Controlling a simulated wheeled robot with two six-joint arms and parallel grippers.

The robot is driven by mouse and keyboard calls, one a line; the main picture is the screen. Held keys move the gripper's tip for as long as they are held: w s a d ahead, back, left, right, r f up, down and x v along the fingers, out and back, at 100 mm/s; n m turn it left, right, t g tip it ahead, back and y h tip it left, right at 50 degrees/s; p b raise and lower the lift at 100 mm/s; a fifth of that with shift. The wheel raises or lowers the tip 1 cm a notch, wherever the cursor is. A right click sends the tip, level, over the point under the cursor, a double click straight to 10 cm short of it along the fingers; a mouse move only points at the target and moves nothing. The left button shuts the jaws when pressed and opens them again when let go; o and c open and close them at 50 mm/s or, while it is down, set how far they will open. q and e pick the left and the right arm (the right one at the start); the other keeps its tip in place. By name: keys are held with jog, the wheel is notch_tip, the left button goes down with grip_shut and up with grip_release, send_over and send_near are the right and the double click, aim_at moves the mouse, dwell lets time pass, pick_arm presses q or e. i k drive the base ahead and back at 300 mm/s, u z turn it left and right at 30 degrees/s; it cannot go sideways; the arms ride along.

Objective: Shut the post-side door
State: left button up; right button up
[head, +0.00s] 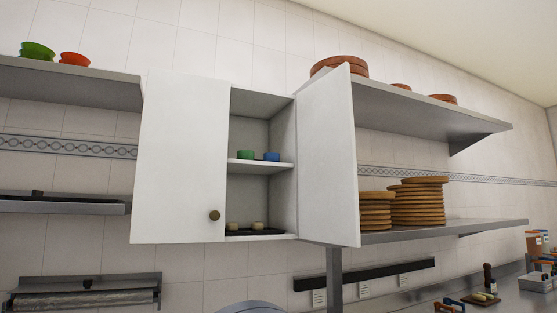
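A white wall cabinet is in the middle of the head view. Its right door (328,155), on the side of the grey post (334,275), stands wide open, swung out towards me from the cabinet's right edge. I see its inner face, and no knob shows on it. The left door (180,160), with a round brown knob (214,215) at its lower right, covers the left part of the cabinet; I cannot tell whether it is fully shut. Neither of my grippers is in view.
Inside are a green cup (245,155), a blue cup (271,157) and a dark tray (262,232) with pale pieces. Shelves with stacked wooden boards (418,203) stand close right of the open door. A shelf with bowls (38,51) is at left. Space before the cabinet looks clear.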

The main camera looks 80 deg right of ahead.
aim_at(329, 212)
jog(key=u, duration=1.7)
jog(key=k, duration=2.1)
jog(key=z, duration=2.4)
jog(key=k, duration=0.5)
jog(key=z, duration=0.5)
jog(key=i, duration=0.25)
jog(key=u, duration=0.05)
